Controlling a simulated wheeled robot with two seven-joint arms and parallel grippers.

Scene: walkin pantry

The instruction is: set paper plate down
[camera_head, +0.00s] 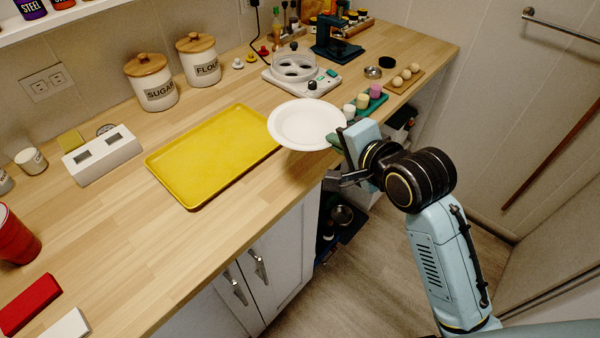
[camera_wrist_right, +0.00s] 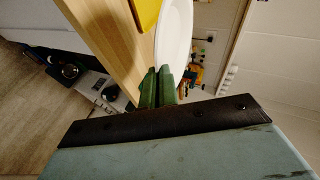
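A white paper plate (camera_head: 307,124) is held by my right gripper (camera_head: 338,140) over the counter, just past the right end of a yellow tray (camera_head: 212,155). The gripper comes from the right and grips the plate's near right rim. In the right wrist view the green fingers (camera_wrist_right: 157,88) are close together at the edge of the plate (camera_wrist_right: 173,35). The plate looks roughly level and a little above the counter; I cannot tell the exact gap. My left gripper is out of view.
An egg cooker (camera_head: 299,72) stands behind the plate, with an egg-cup tray (camera_head: 365,103) to the right. Sugar (camera_head: 151,82) and flour (camera_head: 198,60) canisters line the wall. Bare wooden counter (camera_head: 150,235) lies in front of and left of the tray.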

